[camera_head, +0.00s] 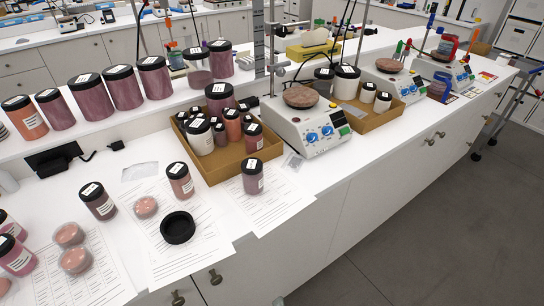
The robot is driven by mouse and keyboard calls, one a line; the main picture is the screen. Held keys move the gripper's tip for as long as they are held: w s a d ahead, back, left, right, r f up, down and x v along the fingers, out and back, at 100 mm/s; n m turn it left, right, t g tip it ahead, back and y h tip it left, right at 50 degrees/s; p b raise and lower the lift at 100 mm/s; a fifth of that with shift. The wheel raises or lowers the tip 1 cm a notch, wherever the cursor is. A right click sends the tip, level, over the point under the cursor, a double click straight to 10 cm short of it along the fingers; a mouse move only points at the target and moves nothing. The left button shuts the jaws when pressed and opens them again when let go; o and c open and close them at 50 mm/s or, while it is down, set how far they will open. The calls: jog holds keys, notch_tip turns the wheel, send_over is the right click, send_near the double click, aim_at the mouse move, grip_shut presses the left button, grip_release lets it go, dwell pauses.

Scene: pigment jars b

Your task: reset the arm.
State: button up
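My arm and my gripper do not show in the head view, the only view given. The view shows a long white lab bench (345,160) with pigment jars on it. Several large mauve jars with black lids, such as one large jar (124,90), stand in a row on the raised shelf at the back left. A cardboard tray (213,176) holds several smaller jars and a white jar (200,138). Three small jars stand upright in front: a dark jar (99,202), a pinkish jar (181,182) and a mauve jar (252,177).
A black lid (177,228) and petri dishes (146,207) lie on printed sheets (205,255) near the front edge. A hotplate stirrer (306,125) stands right of the tray. A second cardboard tray (378,118) holds white jars. Grey floor (440,235) is clear at the right.

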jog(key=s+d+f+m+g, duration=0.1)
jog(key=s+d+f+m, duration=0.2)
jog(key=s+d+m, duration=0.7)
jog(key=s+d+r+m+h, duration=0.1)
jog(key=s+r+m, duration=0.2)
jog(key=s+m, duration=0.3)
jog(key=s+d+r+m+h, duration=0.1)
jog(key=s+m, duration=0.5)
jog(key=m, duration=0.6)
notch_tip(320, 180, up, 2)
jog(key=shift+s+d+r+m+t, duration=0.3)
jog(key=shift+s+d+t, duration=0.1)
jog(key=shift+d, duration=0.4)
